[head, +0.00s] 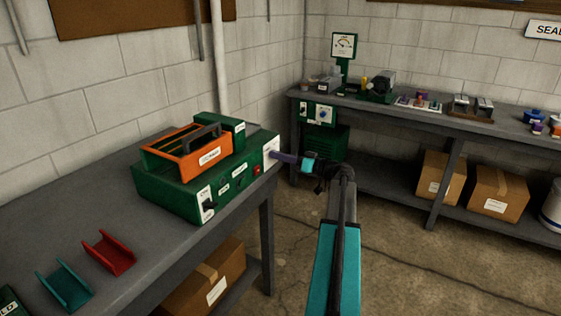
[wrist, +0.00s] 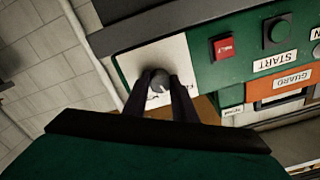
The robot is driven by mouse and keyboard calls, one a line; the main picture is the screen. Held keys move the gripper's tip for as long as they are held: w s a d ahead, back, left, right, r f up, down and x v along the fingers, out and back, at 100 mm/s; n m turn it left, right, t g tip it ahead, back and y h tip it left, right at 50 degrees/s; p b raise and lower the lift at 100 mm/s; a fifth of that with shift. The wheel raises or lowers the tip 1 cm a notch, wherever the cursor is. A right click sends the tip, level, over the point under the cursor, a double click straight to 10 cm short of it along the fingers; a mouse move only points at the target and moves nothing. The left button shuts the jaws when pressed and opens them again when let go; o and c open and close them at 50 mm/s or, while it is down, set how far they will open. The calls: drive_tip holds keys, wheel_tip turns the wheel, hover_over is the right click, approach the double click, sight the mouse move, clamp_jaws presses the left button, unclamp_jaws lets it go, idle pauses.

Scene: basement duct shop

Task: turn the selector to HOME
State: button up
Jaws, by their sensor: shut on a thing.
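The selector is a round grey knob (wrist: 158,80) on a white plate (wrist: 155,55) of a green machine box. In the wrist view my gripper (wrist: 160,92) has its dark fingers closed on either side of the knob. The fingers hide part of the plate, and I cannot read its markings or where the knob points. In the head view the white plate (head: 270,149) is at the right end of the green box (head: 178,188), and my gripper (head: 276,156) reaches it from the right. The knob is hidden there.
A red button (wrist: 225,46) and a green START button (wrist: 277,32) sit beside the plate. Red (head: 110,253) and teal (head: 65,287) channel pieces lie on the grey bench. A second bench (head: 400,112) runs along the back wall.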

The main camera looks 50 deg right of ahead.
drive_tip(key=shift+d+m, duration=0.1)
drive_tip(key=shift+m, duration=6.2)
drive_tip(key=o, duration=1)
drive_tip(key=shift+o, duration=0.2)
drive_tip(key=shift+s, duration=0.15)
